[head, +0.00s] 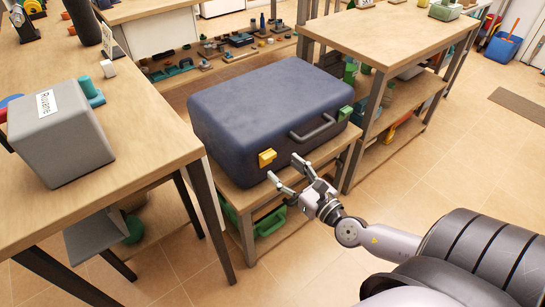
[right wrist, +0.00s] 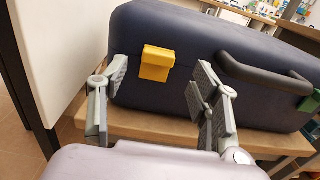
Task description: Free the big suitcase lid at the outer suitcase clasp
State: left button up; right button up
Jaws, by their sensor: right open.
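A big dark blue suitcase (head: 270,105) lies flat with its lid closed on a low wooden table. Its front side has a yellow clasp (head: 267,157) at the left, a dark handle (head: 313,128) in the middle and a green clasp (head: 345,112) at the right. My right gripper (head: 285,169) is open and empty in front of the suitcase, close to the yellow clasp. In the right wrist view the yellow clasp (right wrist: 157,63) shows between the spread fingers, beyond their tips, and the handle (right wrist: 265,75) is to the right. My left gripper is not in view.
A wooden table (head: 150,145) with a grey labelled box (head: 62,135) stands at the left. A higher workbench (head: 390,35) stands at the right. Shelves with small tools (head: 240,40) are behind. The tiled floor in front is clear.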

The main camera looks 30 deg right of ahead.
aim_at(271, 157)
jog(key=w, duration=0.5)
jog(key=shift+a, duration=0.2)
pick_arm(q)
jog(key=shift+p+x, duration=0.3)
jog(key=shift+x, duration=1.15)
pick_arm(e)
jog(key=shift+w, duration=0.55)
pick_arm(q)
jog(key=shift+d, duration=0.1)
pick_arm(e)
jog(key=shift+c, duration=0.2)
jog(key=c, duration=1.1)
jog(key=shift+c, duration=0.2)
